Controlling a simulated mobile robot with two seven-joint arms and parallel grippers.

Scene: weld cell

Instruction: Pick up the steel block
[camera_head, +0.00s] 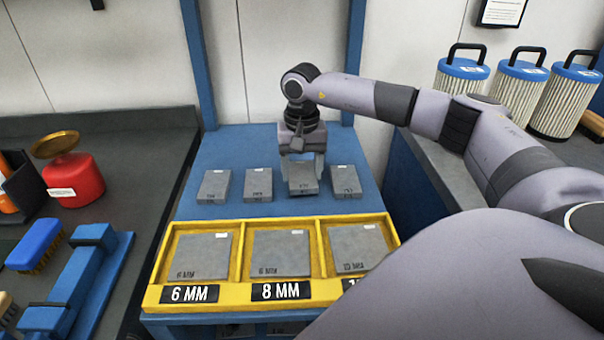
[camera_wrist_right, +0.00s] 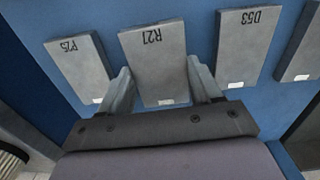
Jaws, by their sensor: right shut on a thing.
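Several grey steel blocks stand in a row on the blue table. My right gripper (camera_head: 302,163) reaches down over the third block from the left and is shut on this steel block (camera_head: 303,182). In the right wrist view, the held block (camera_wrist_right: 158,65) reads R21 and sits between the two fingers of the gripper (camera_wrist_right: 160,88). I cannot tell whether it is clear of the table. Other blocks stand at its left (camera_head: 258,184) and right (camera_head: 345,181). In the right wrist view they are the P25 block (camera_wrist_right: 80,68) and the D53 block (camera_wrist_right: 243,48). My left gripper is not in view.
A yellow tray (camera_head: 236,220) in front of the row has compartments labelled 6 MM and 8 MM, with grey plates (camera_head: 280,253) inside. A dark bench (camera_head: 110,215) at the left holds a red can (camera_head: 75,180) and a blue brush (camera_head: 35,242). Blue-topped canisters (camera_head: 515,85) stand at the right.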

